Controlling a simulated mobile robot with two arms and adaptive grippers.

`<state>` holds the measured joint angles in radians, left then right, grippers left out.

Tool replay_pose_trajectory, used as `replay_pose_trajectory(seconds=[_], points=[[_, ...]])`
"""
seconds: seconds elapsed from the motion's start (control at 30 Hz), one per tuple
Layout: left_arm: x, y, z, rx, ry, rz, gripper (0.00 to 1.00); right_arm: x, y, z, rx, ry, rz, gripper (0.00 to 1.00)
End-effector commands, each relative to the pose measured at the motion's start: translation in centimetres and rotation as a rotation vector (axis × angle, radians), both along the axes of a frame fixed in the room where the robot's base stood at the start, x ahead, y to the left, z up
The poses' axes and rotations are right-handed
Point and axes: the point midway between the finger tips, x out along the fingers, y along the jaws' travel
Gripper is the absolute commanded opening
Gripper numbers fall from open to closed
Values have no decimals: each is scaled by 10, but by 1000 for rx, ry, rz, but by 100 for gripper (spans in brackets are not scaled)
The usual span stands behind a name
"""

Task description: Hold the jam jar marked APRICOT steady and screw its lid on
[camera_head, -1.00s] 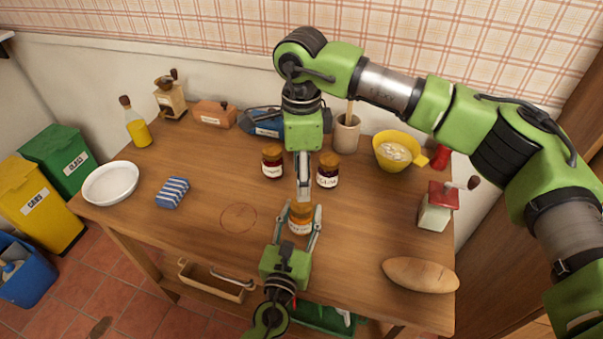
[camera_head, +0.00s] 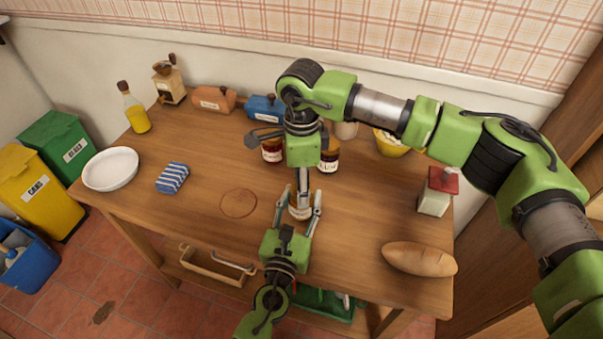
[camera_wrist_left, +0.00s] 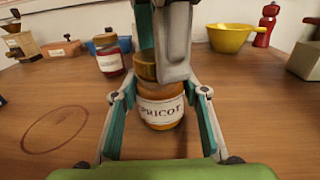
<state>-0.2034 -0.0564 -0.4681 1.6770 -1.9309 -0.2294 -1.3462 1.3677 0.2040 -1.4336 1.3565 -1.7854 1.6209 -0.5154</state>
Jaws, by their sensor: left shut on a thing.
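The apricot jar (camera_wrist_left: 160,112) is orange with a white label reading "PRICOT" in the left wrist view, its first letter out of sight. It stands upright on the table between the fingers of my left gripper (camera_head: 299,212), which is shut on it. The gold lid (camera_wrist_left: 146,66) is at the jar's mouth, partly hidden by a finger. I cannot tell whether it is seated. My right gripper (camera_head: 302,190) points down from above, its fingers at the lid. Whether they clamp the lid is unclear.
Two darker jars, one left (camera_head: 271,151) and one right (camera_head: 329,157), stand behind. A bread loaf (camera_head: 419,258), red-topped box (camera_head: 437,192), yellow bowl (camera_head: 391,147), striped sponge (camera_head: 172,177) and white bowl (camera_head: 110,169) surround.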

Motion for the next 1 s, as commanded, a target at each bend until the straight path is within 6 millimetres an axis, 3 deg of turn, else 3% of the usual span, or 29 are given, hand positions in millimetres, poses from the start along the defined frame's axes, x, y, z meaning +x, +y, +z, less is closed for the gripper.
replay_pose_trajectory(seconds=[0.3, 0.47, 0.73, 1.0], points=[[0, 0, 0, 0, 0, 0, 0, 0, 0, -2, 0, -1, 0, 50], [0, 0, 0, 0, 0, 0, 0, 0, 0, -2, 0, -1, 0, 10], [0, 0, 0, 0, 0, 0, 0, 0, 0, -2, 1, -1, -36, 9], [0, 0, 0, 0, 0, 0, 0, 0, 1, -2, 1, 0, -413, 9]])
